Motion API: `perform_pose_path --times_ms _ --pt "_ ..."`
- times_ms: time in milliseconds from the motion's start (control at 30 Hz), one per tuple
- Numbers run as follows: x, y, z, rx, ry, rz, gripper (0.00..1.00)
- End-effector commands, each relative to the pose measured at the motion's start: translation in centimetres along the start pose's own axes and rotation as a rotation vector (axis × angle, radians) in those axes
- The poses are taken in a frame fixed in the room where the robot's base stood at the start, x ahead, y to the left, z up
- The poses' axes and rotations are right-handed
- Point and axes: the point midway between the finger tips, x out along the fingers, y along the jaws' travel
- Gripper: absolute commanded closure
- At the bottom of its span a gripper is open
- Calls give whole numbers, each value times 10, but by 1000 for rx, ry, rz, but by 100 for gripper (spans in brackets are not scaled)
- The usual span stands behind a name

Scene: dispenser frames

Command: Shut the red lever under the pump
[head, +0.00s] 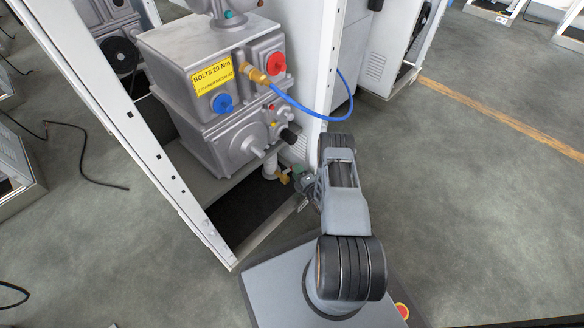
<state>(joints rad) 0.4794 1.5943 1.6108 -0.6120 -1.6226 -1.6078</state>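The pump (215,95) is a grey metal block with a yellow label reading "BOLTS 20 Nm", standing inside an open white frame. Below it a pale pipe (270,166) comes down to a small brass fitting (284,177). I cannot make out a red lever under the pump; it may be hidden by my gripper or too small to tell. My gripper (298,180) is at the lower right of the pump, close beside the brass fitting. Its fingers are too small and partly hidden, so I cannot tell whether they are open or touch anything.
The frame's white post (150,150) stands left of the pump, and a white side panel (308,70) stands right of it. A blue hose (305,108) loops from the pump's brass elbow (256,75). A black cable (85,165) lies on the floor.

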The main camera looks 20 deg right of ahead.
Motion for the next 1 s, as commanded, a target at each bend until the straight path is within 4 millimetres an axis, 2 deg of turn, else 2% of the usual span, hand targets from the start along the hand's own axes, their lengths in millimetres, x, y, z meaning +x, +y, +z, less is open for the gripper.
perform_pose_path --times_ms 467,867,1000 --pt "5 0 -4 1 5 0 62" --pt "5 0 -2 1 2 0 98" --pt "4 0 0 1 0 0 100"
